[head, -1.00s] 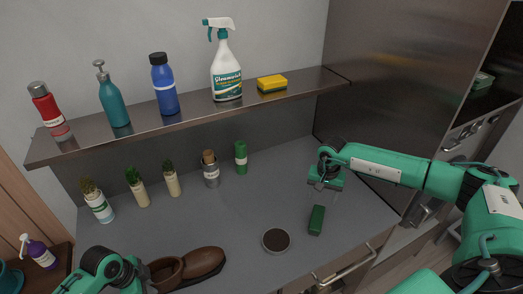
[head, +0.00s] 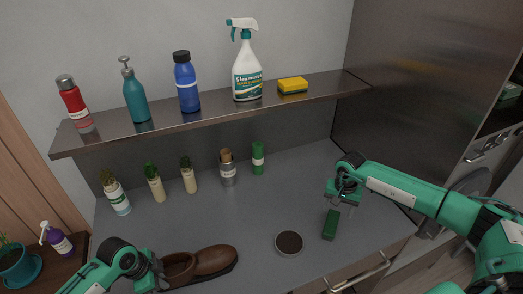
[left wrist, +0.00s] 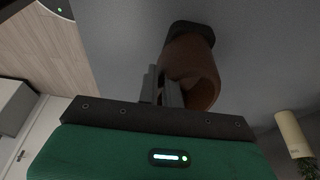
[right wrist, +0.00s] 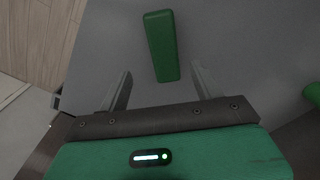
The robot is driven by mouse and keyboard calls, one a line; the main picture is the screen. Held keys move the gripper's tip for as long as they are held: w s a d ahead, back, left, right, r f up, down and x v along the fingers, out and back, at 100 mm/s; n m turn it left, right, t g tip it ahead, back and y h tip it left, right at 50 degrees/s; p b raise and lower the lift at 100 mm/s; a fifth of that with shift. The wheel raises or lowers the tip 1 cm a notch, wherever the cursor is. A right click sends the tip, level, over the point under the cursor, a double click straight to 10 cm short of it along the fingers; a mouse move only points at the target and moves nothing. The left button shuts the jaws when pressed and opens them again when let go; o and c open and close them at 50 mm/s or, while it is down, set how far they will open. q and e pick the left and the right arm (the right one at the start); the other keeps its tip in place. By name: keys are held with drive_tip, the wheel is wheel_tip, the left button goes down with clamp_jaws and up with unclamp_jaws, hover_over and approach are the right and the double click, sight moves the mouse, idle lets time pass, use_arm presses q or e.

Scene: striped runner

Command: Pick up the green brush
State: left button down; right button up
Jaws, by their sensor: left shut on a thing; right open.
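The green brush (head: 330,224), a dark green block, lies on the grey counter. My right gripper (head: 345,207) is open and empty just above it, at its far end. In the right wrist view the brush (right wrist: 161,46) lies ahead of the two spread fingers (right wrist: 160,80), its near end close to the gap between them. My left gripper (head: 158,274) is shut on the near end of the brown shoe (head: 212,262). In the left wrist view the closed fingers (left wrist: 165,85) meet the shoe's rim (left wrist: 197,90).
A round tin of dark polish (head: 289,243) sits left of the brush. A green can (head: 258,158), a tin with a cork-coloured top (head: 228,168) and several potted plants stand along the back. A shelf (head: 215,116) with bottles and a sponge (head: 292,85) overhangs the counter.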

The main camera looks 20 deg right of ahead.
sight(332, 222)
wheel_tip(332, 222, down, 3)
drive_tip(key=shift+f, duration=0.2)
drive_tip(key=shift+w+a+f, duration=0.15)
drive_tip(key=shift+f, duration=1.2)
drive_tip(key=shift+w+a+f, duration=0.1)
drive_tip(key=shift+f, duration=1.2)
drive_tip(key=c, duration=1.2)
wheel_tip(332, 222, up, 10)
drive_tip(key=shift+r, duration=0.1)
